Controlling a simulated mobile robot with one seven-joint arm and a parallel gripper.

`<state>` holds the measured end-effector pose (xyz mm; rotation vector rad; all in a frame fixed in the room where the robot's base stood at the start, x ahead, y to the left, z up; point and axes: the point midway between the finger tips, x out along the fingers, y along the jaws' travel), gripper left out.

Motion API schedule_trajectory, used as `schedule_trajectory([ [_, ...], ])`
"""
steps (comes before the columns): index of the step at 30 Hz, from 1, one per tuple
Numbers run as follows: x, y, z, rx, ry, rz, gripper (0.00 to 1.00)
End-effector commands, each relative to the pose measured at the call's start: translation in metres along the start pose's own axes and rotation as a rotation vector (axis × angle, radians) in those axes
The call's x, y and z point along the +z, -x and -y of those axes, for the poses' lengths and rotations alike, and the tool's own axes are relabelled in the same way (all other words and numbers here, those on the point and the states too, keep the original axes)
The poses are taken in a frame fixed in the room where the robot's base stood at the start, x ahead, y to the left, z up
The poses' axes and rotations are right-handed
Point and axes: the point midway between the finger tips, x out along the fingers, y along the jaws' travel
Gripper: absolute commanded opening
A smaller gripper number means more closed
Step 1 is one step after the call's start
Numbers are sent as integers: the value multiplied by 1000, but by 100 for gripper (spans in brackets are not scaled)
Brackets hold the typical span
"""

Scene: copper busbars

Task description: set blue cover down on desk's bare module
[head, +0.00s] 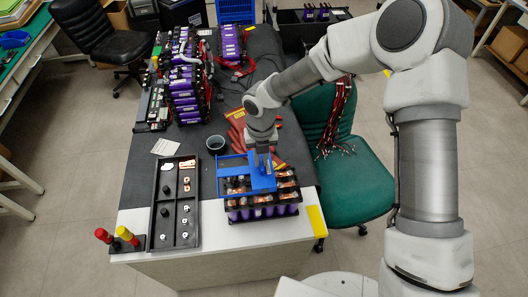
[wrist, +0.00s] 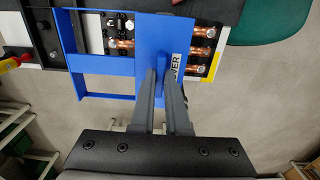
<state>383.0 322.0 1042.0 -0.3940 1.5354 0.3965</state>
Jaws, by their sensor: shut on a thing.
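The blue cover (head: 262,180) is a flat frame with openings and a raised middle grip; it also shows in the wrist view (wrist: 155,35). My gripper (head: 262,158) is shut on its grip, with both fingers around it in the wrist view (wrist: 170,72). The module (head: 262,212) has purple cells and copper busbars on top and stands at the desk's front end. The cover is over the module's left and middle part and sticks out past its left side. Busbars show through and beside the cover. I cannot tell whether cover and module touch.
The desk (head: 220,240) has a dark mat and a white front edge. A black tray (head: 176,205) with small parts lies left of the module. A dark cup (head: 216,143), purple modules (head: 187,85), red gloves (head: 238,133) and a green chair (head: 345,175) are nearby.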

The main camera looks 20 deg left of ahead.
Motion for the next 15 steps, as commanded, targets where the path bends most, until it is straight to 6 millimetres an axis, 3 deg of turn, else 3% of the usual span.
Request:
schedule_trajectory([
  [8,0,-18,0,0,0,-1,0],
  [15,0,-49,0,1,0,0,0],
])
